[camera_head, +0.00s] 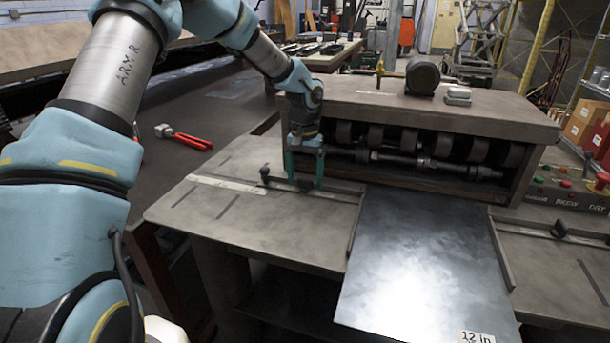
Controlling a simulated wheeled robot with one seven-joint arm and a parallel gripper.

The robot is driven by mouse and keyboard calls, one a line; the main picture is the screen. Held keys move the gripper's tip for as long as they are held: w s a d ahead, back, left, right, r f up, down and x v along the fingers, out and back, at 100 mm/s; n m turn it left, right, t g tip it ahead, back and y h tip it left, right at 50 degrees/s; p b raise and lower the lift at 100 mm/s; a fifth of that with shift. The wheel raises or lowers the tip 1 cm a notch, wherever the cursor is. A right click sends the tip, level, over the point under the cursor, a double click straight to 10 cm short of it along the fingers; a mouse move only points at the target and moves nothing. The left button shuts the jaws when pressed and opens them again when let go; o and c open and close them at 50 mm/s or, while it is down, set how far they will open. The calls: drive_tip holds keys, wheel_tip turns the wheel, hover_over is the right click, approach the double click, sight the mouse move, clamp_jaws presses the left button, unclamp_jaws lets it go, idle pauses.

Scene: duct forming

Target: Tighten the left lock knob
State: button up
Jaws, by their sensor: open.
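The left lock (280,182) is a low dark piece on the left table of the forming machine, across the pale scale strip. A small upright dark knob end (264,172) shows at its left. Its right end lies low between my fingers and is partly hidden. My gripper (305,182) points down over this right end, with its two teal fingers apart on either side. I cannot tell whether the fingers touch it. The left guide fence (354,228) stands to the right of my gripper, along the metal sheet's left edge.
A shiny metal sheet (415,265) lies between the left fence and the right fence (502,250). The roller housing (430,105) stands close behind my gripper. Red-handled pliers (185,136) lie on the dark table at left. Control buttons (565,183) are at far right.

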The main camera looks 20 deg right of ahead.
sight(304, 180)
drive_tip(key=shift+f, duration=0.15)
drive_tip(key=shift+c, duration=0.3)
clamp_jaws()
drive_tip(key=shift+m, duration=0.8)
drive_tip(key=shift+o, duration=0.3)
unclamp_jaws()
wheel_tip(304, 180, up, 11)
drive_tip(key=b, duration=0.3)
drive_tip(key=shift+f, duration=0.1)
